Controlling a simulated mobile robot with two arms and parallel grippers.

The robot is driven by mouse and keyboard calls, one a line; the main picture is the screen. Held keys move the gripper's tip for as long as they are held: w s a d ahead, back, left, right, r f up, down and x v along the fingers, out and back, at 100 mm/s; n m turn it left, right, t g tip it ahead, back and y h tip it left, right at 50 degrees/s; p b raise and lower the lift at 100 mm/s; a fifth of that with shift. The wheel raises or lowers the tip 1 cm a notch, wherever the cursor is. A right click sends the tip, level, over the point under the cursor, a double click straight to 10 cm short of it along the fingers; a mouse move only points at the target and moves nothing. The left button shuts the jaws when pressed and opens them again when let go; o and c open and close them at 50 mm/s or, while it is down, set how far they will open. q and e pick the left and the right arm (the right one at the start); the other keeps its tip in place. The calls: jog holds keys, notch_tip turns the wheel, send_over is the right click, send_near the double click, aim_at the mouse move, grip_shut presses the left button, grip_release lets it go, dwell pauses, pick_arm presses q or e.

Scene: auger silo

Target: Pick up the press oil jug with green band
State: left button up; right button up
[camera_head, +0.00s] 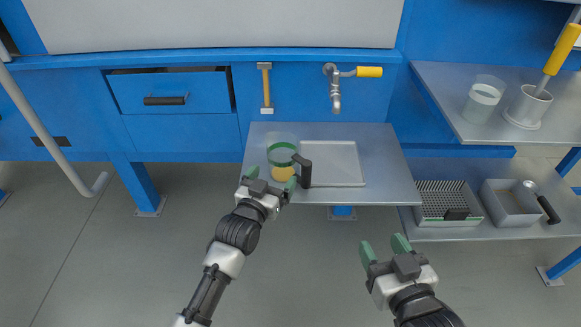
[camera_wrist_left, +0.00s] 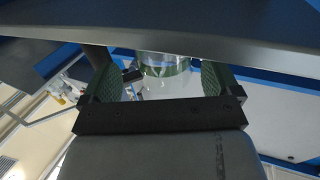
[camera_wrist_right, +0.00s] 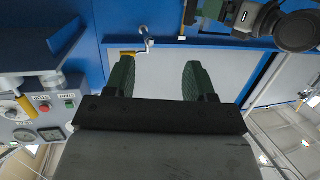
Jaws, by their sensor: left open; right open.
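The press oil jug (camera_head: 282,151) is a clear jug with a green band, yellow oil low in it and a dark handle (camera_head: 304,171) on its right side. It stands upright on the left part of the grey metal shelf. My left gripper (camera_head: 271,180) is open at the shelf's front edge, its fingertips on either side of the jug's lower part. In the left wrist view the jug (camera_wrist_left: 164,82) shows between the spread fingers; contact cannot be told. A dark shelf edge covers part of that view. My right gripper (camera_head: 384,249) is open and empty, in front of and below the shelf.
A shallow tray (camera_head: 333,182) lies right of the jug. A tap with a yellow handle (camera_head: 369,72) is above. The right bench holds a clear beaker (camera_head: 483,98) and a metal cup (camera_head: 528,106). Bins (camera_head: 511,213) sit on the lower right shelf.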

aim_at(277, 170)
pick_arm(q)
jog(key=b+x, duration=0.2)
jog(key=x, duration=0.2)
jog(key=shift+w+f, duration=0.15)
jog(key=shift+w, duration=0.1)
jog(key=shift+w+d, duration=0.15)
jog(key=shift+w, duration=0.4)
pick_arm(e)
notch_tip(277, 170, up, 7)
jog(key=a+t+y, duration=0.1)
jog(key=t+y, duration=0.1)
jog(key=t, duration=0.4)
jog(key=shift+s+a+r, duration=0.15)
pick_arm(q)
jog(key=shift+c, duration=0.4)
jog(key=c, duration=0.7)
jog(key=shift+r, duration=0.2)
